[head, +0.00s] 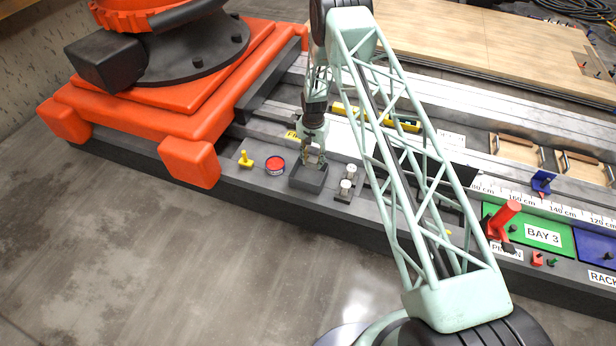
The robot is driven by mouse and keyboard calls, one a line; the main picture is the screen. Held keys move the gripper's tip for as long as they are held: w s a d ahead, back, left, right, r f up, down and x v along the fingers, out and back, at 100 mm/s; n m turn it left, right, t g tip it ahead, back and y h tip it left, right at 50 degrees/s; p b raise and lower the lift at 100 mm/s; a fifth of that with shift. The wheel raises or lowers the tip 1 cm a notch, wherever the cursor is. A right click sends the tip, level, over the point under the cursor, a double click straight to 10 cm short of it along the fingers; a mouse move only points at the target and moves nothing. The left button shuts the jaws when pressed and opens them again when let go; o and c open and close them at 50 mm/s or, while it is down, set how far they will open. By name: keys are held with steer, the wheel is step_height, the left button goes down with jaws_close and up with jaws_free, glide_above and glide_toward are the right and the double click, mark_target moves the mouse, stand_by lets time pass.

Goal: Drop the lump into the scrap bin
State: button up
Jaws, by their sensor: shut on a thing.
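My gripper (313,163) points down over a small dark grey open box (306,184), which I take for the scrap bin. The fingertips are at about the level of the box's rim or just above it; the exact height is hard to tell. The gripper is shut on a small greyish thing between its fingers, which I take for the lump; it is mostly hidden by the fingers.
A red round tin (275,165) and a yellow peg-like piece (245,158) stand left of the box. A holder with white-topped cylinders (346,186) is close on its right. A large orange machine base (180,125) rises at left.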

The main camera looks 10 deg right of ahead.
steer(key=o, duration=0.9)
steer(key=shift+o, duration=0.2)
steer(key=shift+r, duration=0.1)
step_height(320, 180, up, 12)
stand_by(0.7)
stand_by(0.8)
